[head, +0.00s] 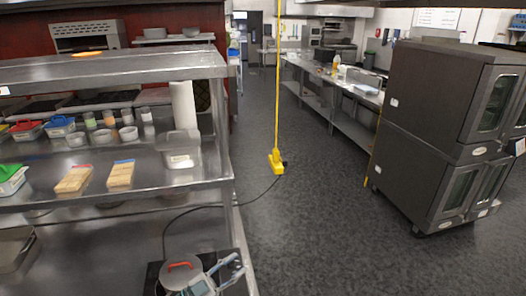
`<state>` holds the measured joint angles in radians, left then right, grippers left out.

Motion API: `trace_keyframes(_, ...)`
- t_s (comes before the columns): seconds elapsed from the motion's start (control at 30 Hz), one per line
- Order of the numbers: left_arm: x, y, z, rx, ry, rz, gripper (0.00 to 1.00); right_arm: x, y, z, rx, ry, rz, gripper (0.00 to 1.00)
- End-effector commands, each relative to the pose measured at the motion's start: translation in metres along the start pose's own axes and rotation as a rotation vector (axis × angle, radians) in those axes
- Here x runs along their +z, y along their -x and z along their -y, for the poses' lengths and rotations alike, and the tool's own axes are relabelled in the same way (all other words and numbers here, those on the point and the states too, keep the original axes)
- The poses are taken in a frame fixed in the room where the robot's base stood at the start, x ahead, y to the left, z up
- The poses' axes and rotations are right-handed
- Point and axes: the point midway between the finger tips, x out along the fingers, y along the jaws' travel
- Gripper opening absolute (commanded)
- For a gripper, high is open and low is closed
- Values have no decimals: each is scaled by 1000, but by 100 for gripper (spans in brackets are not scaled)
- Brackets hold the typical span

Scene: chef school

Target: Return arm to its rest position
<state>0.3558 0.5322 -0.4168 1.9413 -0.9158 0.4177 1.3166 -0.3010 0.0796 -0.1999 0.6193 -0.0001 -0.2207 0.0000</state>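My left gripper (236,263) is low in the head view, at the bottom left of centre. Its two light grey fingers point up and to the right, apart, with nothing seen between them. My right gripper is not in view.
A steel shelf unit (110,68) fills the left, holding wooden blocks (121,174), a clear container (181,158) and a paper roll (184,105). A yellow pole base (276,162) hangs over the aisle. Dark ovens (430,95) stand right. The floor (310,220) between is clear.

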Motion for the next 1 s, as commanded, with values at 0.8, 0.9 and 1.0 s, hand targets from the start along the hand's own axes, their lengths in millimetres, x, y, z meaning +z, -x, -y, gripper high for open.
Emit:
trace_keyframes(0.8,141,335,-202,-699,618,1566,35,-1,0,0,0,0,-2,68)
trace_keyframes(0.9,130,351,-234,-611,677,1667,35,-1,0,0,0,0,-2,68)
trace_keyframes(1.0,122,365,-260,-523,728,1748,35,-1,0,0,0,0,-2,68)
